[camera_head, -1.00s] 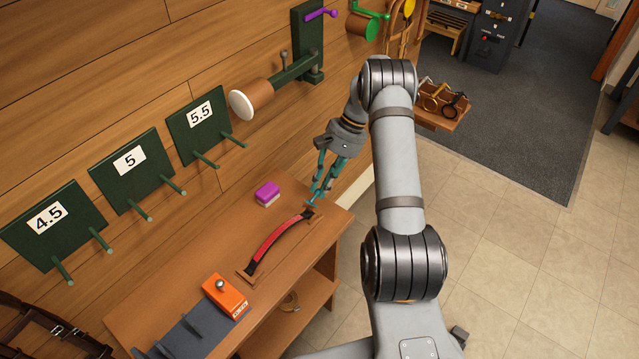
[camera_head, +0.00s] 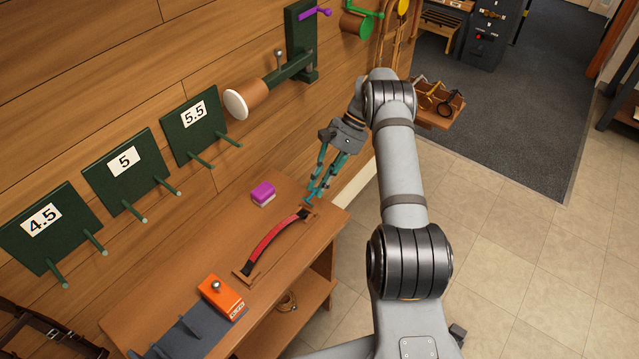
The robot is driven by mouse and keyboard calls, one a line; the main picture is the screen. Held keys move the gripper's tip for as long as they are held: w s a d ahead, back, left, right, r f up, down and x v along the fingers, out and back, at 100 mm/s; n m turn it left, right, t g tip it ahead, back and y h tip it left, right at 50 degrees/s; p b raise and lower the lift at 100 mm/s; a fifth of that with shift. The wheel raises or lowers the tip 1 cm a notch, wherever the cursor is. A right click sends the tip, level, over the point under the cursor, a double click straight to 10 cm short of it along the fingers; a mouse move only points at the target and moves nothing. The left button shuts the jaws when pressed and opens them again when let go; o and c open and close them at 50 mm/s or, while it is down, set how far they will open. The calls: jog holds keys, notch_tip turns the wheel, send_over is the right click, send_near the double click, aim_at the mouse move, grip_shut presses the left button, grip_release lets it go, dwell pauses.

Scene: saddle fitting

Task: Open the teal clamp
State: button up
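A small teal piece (camera_head: 309,200), which looks like the teal clamp, sits at the far right end of the curved red strap (camera_head: 272,243) on the wooden bench. My gripper (camera_head: 320,182) points down over that end from above. Its long teal fingers look spread apart, with a gap between them. Their tips are at or just above the teal piece; similar colours make the border hard to see. I cannot tell whether they touch it, nor whether the clamp is open or shut.
A purple block (camera_head: 263,193) lies on the bench (camera_head: 196,275) left of my gripper. An orange block with a knob (camera_head: 222,297) stands near the front. Green pegged plates (camera_head: 131,172) and a bracket with a white-ended roller (camera_head: 250,101) project from the wall.

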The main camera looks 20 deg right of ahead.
jog(key=o, duration=0.4)
jog(key=v, duration=0.7)
jog(key=shift+r, duration=0.25)
jog(key=shift+d, duration=0.1)
dwell(0.4)
jog(key=x, duration=0.7)
jog(key=shift+f, duration=0.25)
dwell(0.5)
